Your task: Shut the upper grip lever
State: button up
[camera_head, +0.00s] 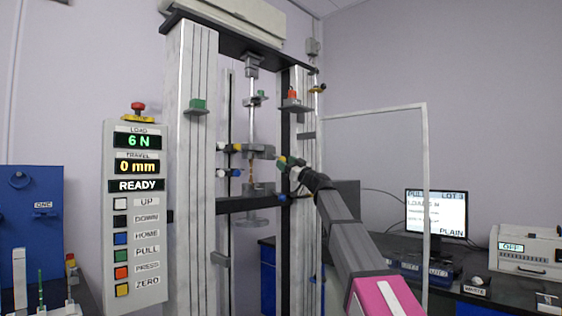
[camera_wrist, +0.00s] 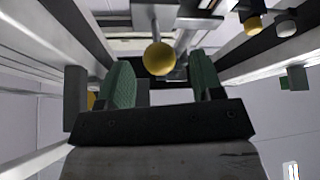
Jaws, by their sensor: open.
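The upper grip (camera_head: 262,152) hangs in the middle of the test frame, with a thin specimen (camera_head: 251,170) below it. A yellow ball knob (camera_wrist: 158,58) on a grey stem, apparently the upper grip lever's end, shows between my fingertips in the wrist view. My gripper (camera_head: 288,162) is at the right side of the upper grip in the head view. Its green-padded fingers (camera_wrist: 162,80) are apart, with visible gaps on both sides of the knob. The lever's far end is hard to make out behind the fingers.
Frame columns (camera_head: 192,150) stand on both sides of the grips. A lower grip (camera_head: 257,190) sits beneath on a dark crossbeam. A control panel (camera_head: 136,215) reads 6 N, 0 mm, READY. A monitor (camera_head: 436,213) and a white device (camera_head: 525,252) are on the right desk.

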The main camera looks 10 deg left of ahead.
jog(key=v, duration=0.6)
jog(key=shift+d+f, duration=0.1)
jog(key=s+d+f+m+g+h, duration=0.2)
jog(key=f+h, duration=0.1)
jog(key=f, duration=1.2)
jog(key=s+d+f+m+g+h, duration=0.1)
jog(key=s+d+f+m+h, duration=0.15)
jog(key=f, duration=1.15)
jog(key=s+d+f+m+g+h, duration=0.15)
jog(key=f+h, duration=0.25)
jog(key=f, duration=1.1)
jog(key=s+d+f+m+g+h, duration=0.2)
jog(key=s+d+f+m+h, duration=0.1)
jog(key=s+d+f, duration=0.3)
jog(key=s+d+f+m+g+h, duration=0.3)
jog(key=s+d+f, duration=0.3)
jog(key=f, duration=0.8)
jog(key=s+d+f+m+g+h, duration=0.2)
jog(key=s+d+f+h, duration=0.3)
jog(key=s+f, duration=0.6)
jog(key=shift+s+d+m+g, duration=0.35)
jog(key=shift+d+m, duration=0.35)
